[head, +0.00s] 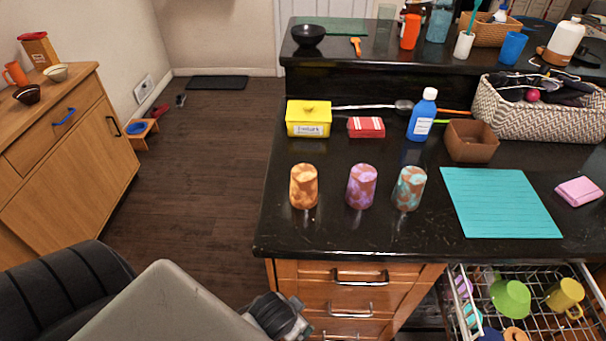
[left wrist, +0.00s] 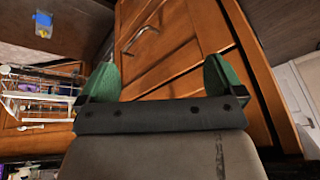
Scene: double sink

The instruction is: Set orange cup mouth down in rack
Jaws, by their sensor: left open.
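An orange patterned cup (head: 303,187) stands on the black counter near its left edge, left of a purple cup (head: 361,186) and a teal cup (head: 409,188). I cannot tell for sure which way its mouth faces. The wire dish rack (head: 582,322) is pulled out below the counter at the lower right, with several cups in it. My left gripper (left wrist: 160,80) is open and empty, its green fingers apart, in front of the wooden drawers. In the head view my left wrist shows at the bottom, below the counter edge and apart from the cups. My right gripper is not in view.
Behind the cups are a yellow box (head: 309,118), a red packet (head: 366,127), a blue bottle (head: 422,114) and a brown bowl (head: 472,141). A teal mat (head: 500,203) lies to the right. The counter front has drawer handles (head: 360,276).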

